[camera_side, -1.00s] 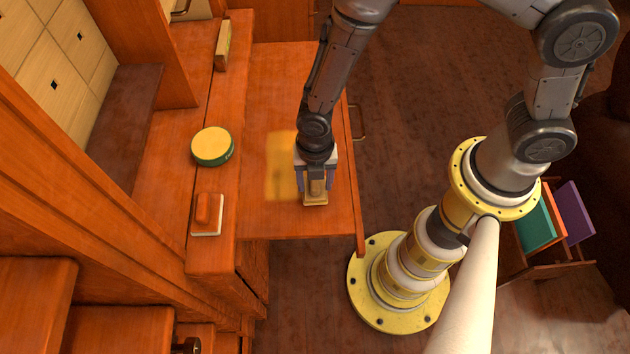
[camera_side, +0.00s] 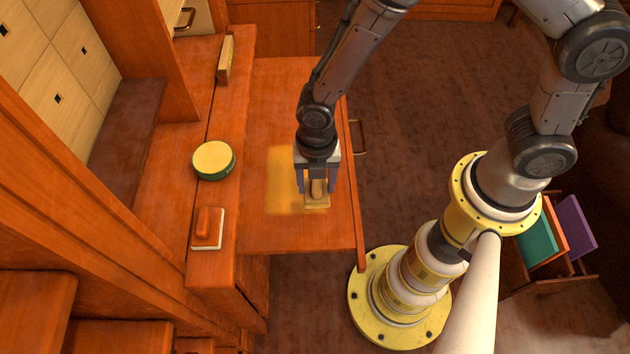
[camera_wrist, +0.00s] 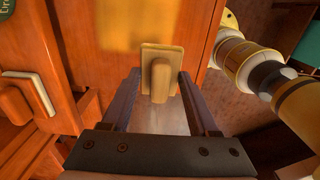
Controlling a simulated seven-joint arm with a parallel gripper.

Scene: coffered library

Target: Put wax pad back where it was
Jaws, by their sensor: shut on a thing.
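The wax pad (camera_side: 317,203), a tan block with a raised rounded grip, is at my gripper (camera_side: 318,186), over the right part of the orange-brown wooden leaf. It also shows in the wrist view (camera_wrist: 160,75), between the far ends of my fingers. My gripper is shut on it. I cannot tell whether its underside touches the wood. A glossy yellow patch (camera_side: 283,182) lies on the leaf just left of the pad.
On the ledge at left are a round green tin with a yellow lid (camera_side: 214,160), an orange-gripped pad with a white base (camera_side: 207,229) and a narrow wooden block (camera_side: 226,60). A rack with coloured panels (camera_side: 538,240) stands at right. The leaf's near part is clear.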

